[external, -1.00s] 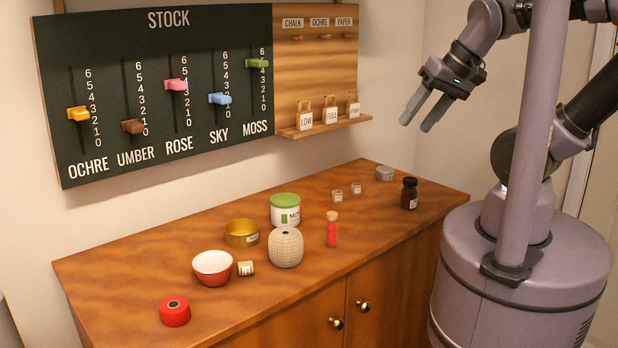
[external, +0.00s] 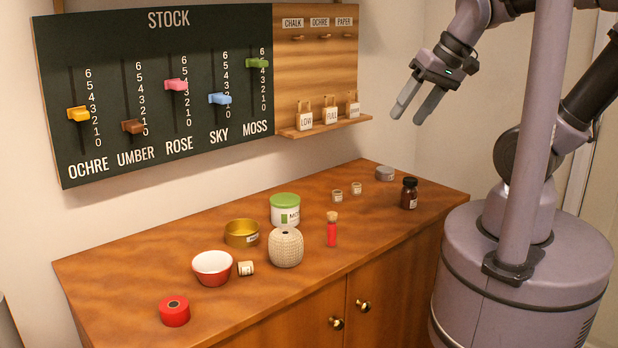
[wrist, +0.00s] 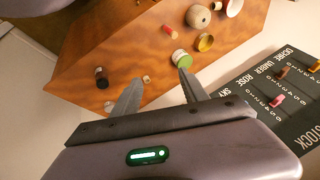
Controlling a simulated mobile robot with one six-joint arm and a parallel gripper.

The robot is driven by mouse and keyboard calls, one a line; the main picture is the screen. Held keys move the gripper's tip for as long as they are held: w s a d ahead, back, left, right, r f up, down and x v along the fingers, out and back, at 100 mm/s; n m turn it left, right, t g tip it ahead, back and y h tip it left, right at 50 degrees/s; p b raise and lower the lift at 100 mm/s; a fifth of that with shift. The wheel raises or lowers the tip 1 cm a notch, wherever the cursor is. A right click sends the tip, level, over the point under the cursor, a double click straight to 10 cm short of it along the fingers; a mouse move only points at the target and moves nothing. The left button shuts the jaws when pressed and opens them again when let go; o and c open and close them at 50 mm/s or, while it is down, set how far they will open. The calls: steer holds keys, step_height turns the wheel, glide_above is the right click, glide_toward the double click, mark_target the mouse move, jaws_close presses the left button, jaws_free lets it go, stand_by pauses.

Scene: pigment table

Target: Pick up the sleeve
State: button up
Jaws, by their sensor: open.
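My gripper (external: 408,118) is open and empty, high above the right end of the wooden table. Its two fingers also show apart in the wrist view (wrist: 159,84). I cannot tell for sure which thing is the sleeve.
The table (external: 120,272) also bears a red ring-shaped piece (external: 174,312), gold tin (external: 241,233), green-lidded tub (external: 286,212), ribbed beige vase (external: 286,248), corked red vial (external: 332,231), brown bottle (external: 409,194) and grey tin (external: 385,174). A stock board (external: 150,40) and small shelf (external: 325,127) are behind.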

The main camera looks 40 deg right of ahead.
steer(key=w+a+r+n+g+p, duration=0.1)
steer(key=w+a+r+n, duration=0.2)
steer(key=w+a, duration=0.15)
steer(key=n+g+h+p, duration=0.15)
steer(key=n+g, duration=0.25)
steer(key=n, duration=0.9)
glide_above(240, 263)
steer(key=shift+h, duration=0.35)
step_height(240, 263, down, 27)
steer(key=shift+r, duration=0.2)
steer(key=f+b, duration=0.1)
steer(key=f, duration=0.1)
steer(key=f+b, duration=0.1)
steer(key=f, duration=0.2)
steer(key=shift+s+d+f+b, duration=0.1)
steer(key=shift+d+f+b, duration=0.25)
steer(key=shift+f+b, duration=0.05)
steer(key=shift+r, duration=0.1)
steer(key=shift+c, duration=1.3)
jaws_close()
